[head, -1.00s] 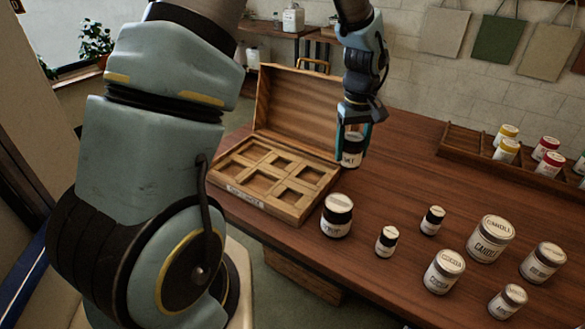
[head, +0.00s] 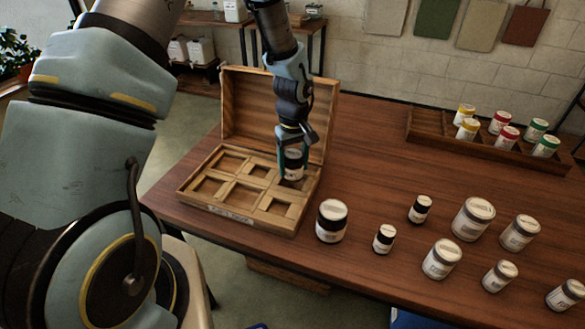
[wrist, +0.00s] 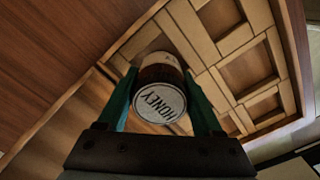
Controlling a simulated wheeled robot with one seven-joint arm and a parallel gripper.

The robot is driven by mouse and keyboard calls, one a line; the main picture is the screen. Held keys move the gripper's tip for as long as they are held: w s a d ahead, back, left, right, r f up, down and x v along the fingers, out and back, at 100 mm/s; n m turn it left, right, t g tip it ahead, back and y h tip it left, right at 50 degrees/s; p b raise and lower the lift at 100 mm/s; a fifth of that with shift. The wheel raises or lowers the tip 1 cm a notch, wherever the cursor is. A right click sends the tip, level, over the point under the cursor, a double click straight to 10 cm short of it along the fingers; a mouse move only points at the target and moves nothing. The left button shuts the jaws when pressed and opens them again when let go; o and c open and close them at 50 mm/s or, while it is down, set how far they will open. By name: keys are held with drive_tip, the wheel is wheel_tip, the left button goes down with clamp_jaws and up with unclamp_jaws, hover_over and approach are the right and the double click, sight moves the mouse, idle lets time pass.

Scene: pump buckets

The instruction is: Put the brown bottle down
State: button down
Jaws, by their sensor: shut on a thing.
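The brown bottle (head: 293,164), a short round jar with a pale lid, is held upright in my gripper (head: 292,158) in the head view. The wrist view shows its lid lettered HONEY and a brown band on the jar (wrist: 160,72). My gripper is shut on its sides, with one teal finger on each side. The bottle is over the back right compartment of the open wooden box (head: 257,220). Its base is partly hidden, so I cannot tell whether it touches the compartment floor. The other compartments that I see look empty.
The raised box lid (head: 245,105) stands behind the gripper. A wooden rack (head: 425,128) with coloured jars lies at the back right.

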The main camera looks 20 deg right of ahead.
drive_tip(key=shift+f, duration=1.2)
drive_tip(key=shift+f, duration=0.2)
drive_tip(key=shift+c, duration=0.2)
unclamp_jaws()
drive_tip(key=shift+r, duration=0.2)
wheel_tip(320, 180, up, 12)
drive_tip(key=b, duration=0.3)
drive_tip(key=s+a+r, duration=0.2)
drive_tip(key=a, duration=1.3)
drive_tip(key=s+a+r+m+t, duration=0.1)
drive_tip(key=s+a+r, duration=0.1)
drive_tip(key=a, duration=1.3)
drive_tip(key=shift+r+m+t, duration=0.3)
drive_tip(key=shift+r, duration=0.35)
